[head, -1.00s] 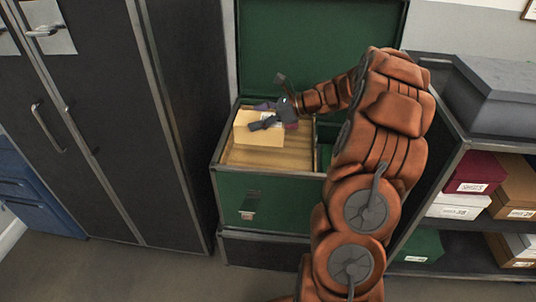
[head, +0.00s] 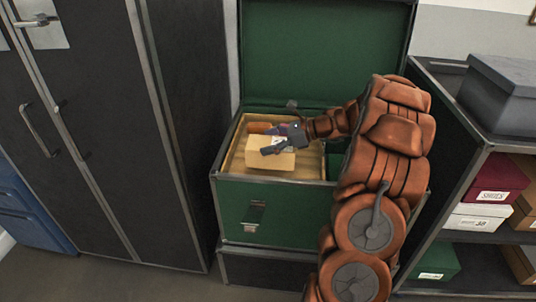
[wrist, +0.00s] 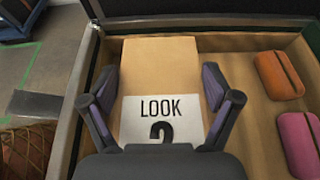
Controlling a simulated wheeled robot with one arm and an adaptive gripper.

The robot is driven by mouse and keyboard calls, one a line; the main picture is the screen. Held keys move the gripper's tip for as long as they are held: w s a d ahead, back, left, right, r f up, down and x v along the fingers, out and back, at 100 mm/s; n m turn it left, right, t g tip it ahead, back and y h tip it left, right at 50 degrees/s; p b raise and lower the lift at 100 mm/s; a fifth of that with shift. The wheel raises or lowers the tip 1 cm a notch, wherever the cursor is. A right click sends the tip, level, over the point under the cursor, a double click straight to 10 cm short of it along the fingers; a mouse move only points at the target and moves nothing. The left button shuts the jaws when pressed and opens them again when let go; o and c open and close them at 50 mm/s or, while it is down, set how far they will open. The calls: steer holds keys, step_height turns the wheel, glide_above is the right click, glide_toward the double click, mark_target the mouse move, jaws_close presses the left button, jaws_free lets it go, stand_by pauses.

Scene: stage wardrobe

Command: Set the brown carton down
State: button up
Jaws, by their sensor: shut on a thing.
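The brown carton (head: 268,161) is a light tan box with a white label. In the wrist view the carton (wrist: 160,62) carries the words "LOOK" and part of a figure. My gripper (head: 274,142) is shut on it, with one finger on each side; the gripper also shows in the wrist view (wrist: 160,85). The carton is inside the wood-lined tray (head: 308,165) of the open green trunk (head: 294,204). I cannot tell whether its underside touches the tray floor, since the underside is hidden.
An orange pouch (wrist: 279,75) and a pink pouch (wrist: 299,143) lie in the tray beside the carton. The raised green lid (head: 325,50) stands behind. A dark wardrobe (head: 100,140) is close on the left. A shelf with boxes (head: 496,178) stands at the right.

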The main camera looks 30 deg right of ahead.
step_height(320, 180, down, 4)
steer(key=shift+f+b, duration=0.1)
steer(key=shift+b, duration=0.4)
steer(key=o, duration=1.1)
steer(key=shift+o, duration=0.2)
steer(key=shift+s+d+r, duration=0.15)
steer(key=shift+d+r, duration=0.05)
steer(key=shift+r, duration=0.1)
steer(key=p+v, duration=0.3)
steer(key=v, duration=0.8)
steer(key=shift+s, duration=0.2)
